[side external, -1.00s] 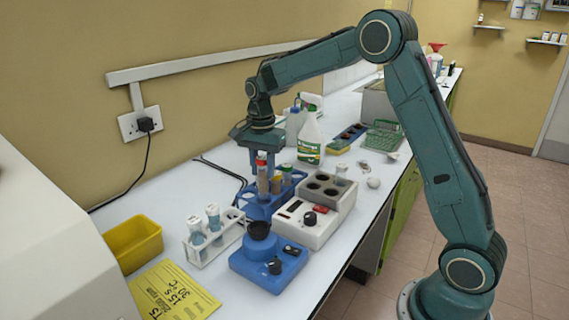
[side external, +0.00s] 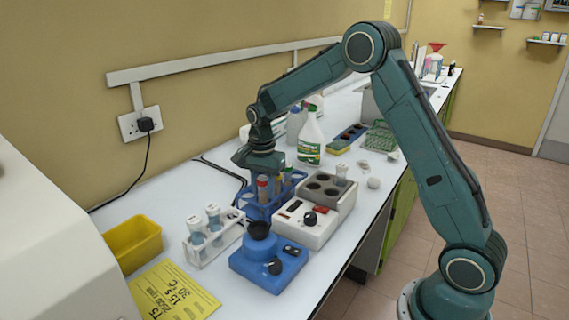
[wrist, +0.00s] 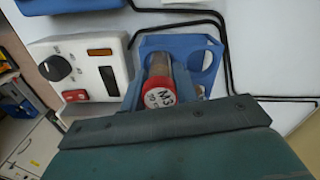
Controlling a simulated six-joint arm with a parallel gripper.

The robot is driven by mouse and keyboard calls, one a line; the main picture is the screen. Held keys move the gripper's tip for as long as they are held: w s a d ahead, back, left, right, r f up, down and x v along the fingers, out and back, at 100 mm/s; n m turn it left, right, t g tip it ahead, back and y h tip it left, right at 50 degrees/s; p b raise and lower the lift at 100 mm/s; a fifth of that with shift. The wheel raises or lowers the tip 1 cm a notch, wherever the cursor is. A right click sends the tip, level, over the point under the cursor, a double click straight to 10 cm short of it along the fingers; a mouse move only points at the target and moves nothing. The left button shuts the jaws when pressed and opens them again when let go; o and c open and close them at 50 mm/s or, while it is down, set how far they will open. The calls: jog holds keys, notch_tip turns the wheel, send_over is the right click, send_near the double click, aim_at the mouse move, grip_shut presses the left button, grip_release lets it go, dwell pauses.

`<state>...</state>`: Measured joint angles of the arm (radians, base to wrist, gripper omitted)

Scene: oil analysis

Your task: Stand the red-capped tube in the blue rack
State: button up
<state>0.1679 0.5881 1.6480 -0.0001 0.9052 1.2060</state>
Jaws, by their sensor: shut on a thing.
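The red-capped tube (side external: 262,181) is upright at the blue rack (side external: 257,212), and its lower part is hidden there, so I cannot tell how deep it sits. My gripper (side external: 266,184) is low over the rack, shut on this tube. In the wrist view the red cap marked M3 (wrist: 159,97) shows between my fingers, with the tube body running down toward the blue rack (wrist: 152,43).
A white device with a dark knob (side external: 303,228) and a grey block with holes (side external: 327,187) stand right of the rack. A white rack with tubes (side external: 214,238) and a blue device (side external: 268,267) stand in front. A spray bottle (side external: 311,140) is behind. Black cable lies behind the rack.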

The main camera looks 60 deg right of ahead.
jog(key=shift+f, duration=0.1)
jog(key=o, duration=1)
notch_tip(320, 180, up, 14)
jog(key=shift+f, duration=0.1)
dwell(0.4)
